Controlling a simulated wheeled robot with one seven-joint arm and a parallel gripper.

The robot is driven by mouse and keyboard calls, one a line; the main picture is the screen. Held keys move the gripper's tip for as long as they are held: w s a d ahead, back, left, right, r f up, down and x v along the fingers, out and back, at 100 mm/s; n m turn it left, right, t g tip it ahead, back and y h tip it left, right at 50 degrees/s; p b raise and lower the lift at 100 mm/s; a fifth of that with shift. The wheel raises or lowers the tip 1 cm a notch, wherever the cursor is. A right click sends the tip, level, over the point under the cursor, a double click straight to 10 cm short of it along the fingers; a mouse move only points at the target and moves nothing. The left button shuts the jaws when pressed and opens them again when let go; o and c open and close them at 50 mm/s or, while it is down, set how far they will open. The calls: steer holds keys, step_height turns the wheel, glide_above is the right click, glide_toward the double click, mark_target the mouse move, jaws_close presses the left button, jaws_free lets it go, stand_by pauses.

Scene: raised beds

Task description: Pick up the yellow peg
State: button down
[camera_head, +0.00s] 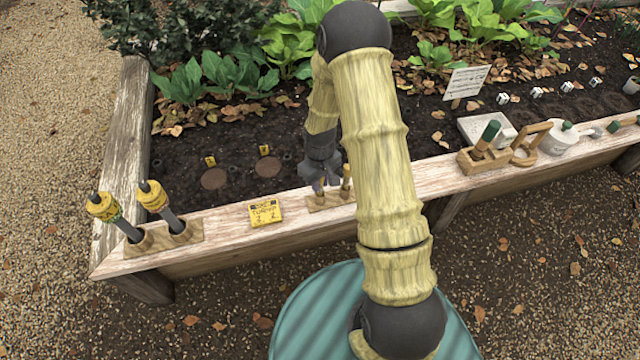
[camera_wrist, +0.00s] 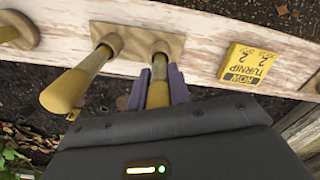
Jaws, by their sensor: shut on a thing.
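A yellow peg (camera_wrist: 158,88) stands in a hole of a small wooden holder (camera_wrist: 135,39) on the bed's front plank. My gripper (camera_wrist: 161,76) has its purple fingers on both sides of this peg and is shut on it. The peg's lower end is still at its hole. A second, similar peg (camera_wrist: 80,82) stands in the other hole, beside my fingers and apart from them. In the head view my gripper (camera_head: 318,186) is low over the holder (camera_head: 328,201), and the second peg (camera_head: 346,178) is just right of it. My wrist hides much of the held peg there.
A yellow "Row 2 Turnip" card (camera_head: 265,212) lies on the plank left of the holder. Two yellow-handled tools (camera_head: 153,196) stand farther left. A wooden caddy (camera_head: 486,158) and a watering can (camera_head: 560,138) stand on the right. Dark soil (camera_head: 230,150) lies behind the plank.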

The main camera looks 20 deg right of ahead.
steer(key=shift+r, duration=0.15)
step_height(320, 180, up, 10)
steer(key=p, duration=0.3)
stand_by(0.5)
steer(key=w+m, duration=0.1)
steer(key=m, duration=0.1)
steer(key=w+f+m, duration=0.1)
steer(key=m, duration=0.1)
steer(key=shift+w+m, duration=0.15)
steer(key=shift+m, duration=0.15)
